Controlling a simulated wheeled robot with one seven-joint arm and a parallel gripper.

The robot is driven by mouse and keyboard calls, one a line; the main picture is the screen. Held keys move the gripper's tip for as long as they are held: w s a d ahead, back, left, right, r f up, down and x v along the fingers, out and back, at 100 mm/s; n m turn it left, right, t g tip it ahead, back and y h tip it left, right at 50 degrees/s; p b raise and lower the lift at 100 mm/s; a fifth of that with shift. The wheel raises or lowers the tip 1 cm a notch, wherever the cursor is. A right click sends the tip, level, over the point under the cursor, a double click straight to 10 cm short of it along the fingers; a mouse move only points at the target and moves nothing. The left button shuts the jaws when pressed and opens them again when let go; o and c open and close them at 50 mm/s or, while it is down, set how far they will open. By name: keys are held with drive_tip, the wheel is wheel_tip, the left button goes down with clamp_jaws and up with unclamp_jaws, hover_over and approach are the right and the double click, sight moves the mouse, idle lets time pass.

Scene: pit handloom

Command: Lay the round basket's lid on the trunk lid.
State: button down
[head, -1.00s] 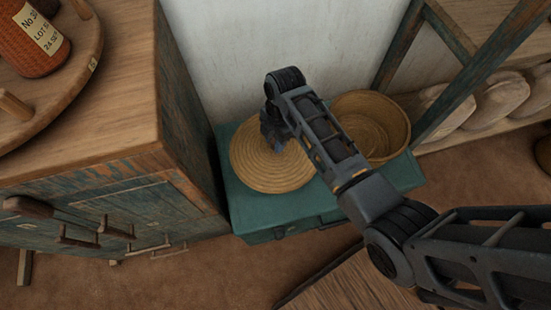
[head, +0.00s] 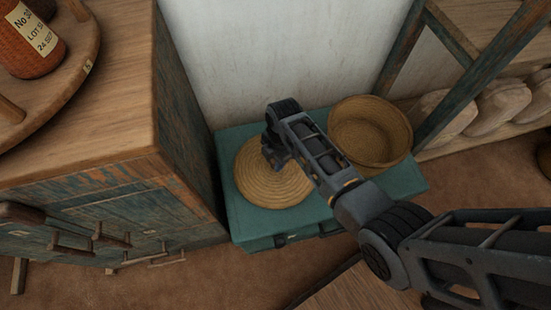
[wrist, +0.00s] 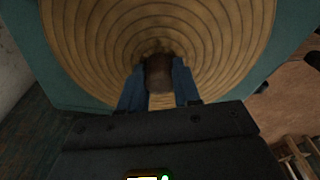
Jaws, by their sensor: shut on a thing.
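The round basket's lid (head: 268,186) is a woven straw disc with coiled rings. It lies over the left part of the teal trunk lid (head: 240,225) and appears flat on it. My gripper (head: 275,155) is over the lid's middle. In the wrist view my gripper (wrist: 160,88) has its two blue fingers shut on the brown knob (wrist: 159,72) of the basket's lid (wrist: 85,45). The round basket (head: 368,133) stands open on the right part of the trunk, beside the lid. Contact under the lid is hidden.
A wooden cabinet (head: 90,185) with drawer handles stands close on the left, with a round tray and an orange labelled jar (head: 30,42) on top. A white wall (head: 280,60) is behind. A wooden frame post (head: 480,75) and shelf with pale bundles (head: 500,102) are at right.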

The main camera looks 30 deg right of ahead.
drive_tip(key=c, duration=0.8)
unclamp_jaws()
drive_tip(key=shift+f, duration=0.1)
drive_tip(key=r, duration=0.4)
drive_tip(key=d+r+p, duration=0.1)
drive_tip(key=r, duration=0.3)
drive_tip(key=r+p, duration=0.1)
drive_tip(key=r, duration=0.3)
drive_tip(key=shift+d+r, duration=0.1)
drive_tip(key=shift+d, duration=0.1)
